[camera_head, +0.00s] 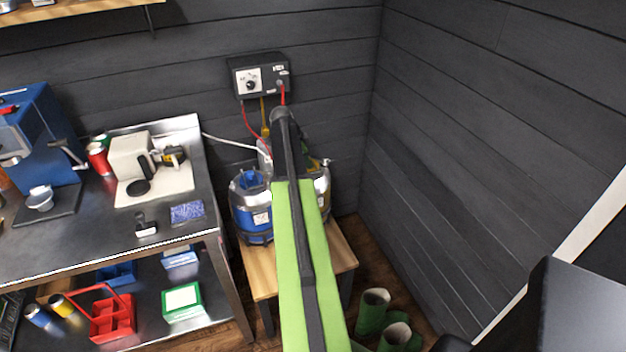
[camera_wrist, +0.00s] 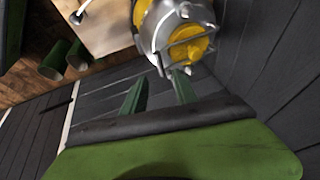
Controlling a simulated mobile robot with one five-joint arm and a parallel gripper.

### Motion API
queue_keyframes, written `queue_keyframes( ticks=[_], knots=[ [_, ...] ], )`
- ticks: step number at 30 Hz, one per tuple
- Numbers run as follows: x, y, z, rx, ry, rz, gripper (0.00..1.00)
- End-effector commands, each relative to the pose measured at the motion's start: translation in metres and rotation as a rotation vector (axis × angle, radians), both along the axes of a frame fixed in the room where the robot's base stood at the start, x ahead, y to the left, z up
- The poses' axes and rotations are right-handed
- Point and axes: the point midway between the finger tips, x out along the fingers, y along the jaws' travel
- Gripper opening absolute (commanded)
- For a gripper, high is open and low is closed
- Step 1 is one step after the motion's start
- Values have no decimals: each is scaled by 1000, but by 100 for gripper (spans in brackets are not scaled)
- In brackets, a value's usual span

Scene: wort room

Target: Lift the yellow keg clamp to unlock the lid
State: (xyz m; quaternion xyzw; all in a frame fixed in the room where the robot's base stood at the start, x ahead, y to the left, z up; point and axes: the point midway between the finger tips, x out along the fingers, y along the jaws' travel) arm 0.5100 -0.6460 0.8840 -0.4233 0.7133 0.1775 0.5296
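A silver keg (camera_wrist: 158,28) with yellow parts on its top stands just beyond my fingertips in the wrist view. A metal wire frame (camera_wrist: 190,38) crosses the yellow part (camera_wrist: 186,46), which looks like the clamp area; I cannot tell clamp from lid. My gripper (camera_wrist: 160,84) has two green fingers apart, with a gap between them. The fingertips are close to the keg's metal fittings, and I cannot tell whether they touch. In the head view my arm covers most of this keg (camera_head: 323,187) and hides the clamp and fingers.
A blue and silver keg (camera_head: 249,208) stands left of my arm on a wooden stand (camera_head: 342,250). A control box (camera_head: 259,75) with cables hangs behind. A steel bench (camera_head: 95,230) is at left, dark walls behind and right. Green boots (camera_head: 372,310) stand on the floor.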

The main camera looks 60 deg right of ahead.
Motion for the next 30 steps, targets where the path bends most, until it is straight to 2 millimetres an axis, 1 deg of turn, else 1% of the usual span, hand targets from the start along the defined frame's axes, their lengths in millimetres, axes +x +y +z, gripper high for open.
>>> queue_keyframes(
  ticks=[1,6,9,12,19,20,27,30],
  knots=[
    [-1,-6,-22,0,0,-1,34],
    [-4,-22,-55,0,0,-2,34],
    [-6,-28,-66,1,0,-1,34],
    [-7,-31,-70,1,0,-1,34],
    [-7,-32,-67,1,0,-1,34],
    [-7,-32,-67,1,0,-1,32],
    [-7,-32,-67,0,0,-2,0],
    [-8,-32,-67,0,0,-2,0]
  ],
)
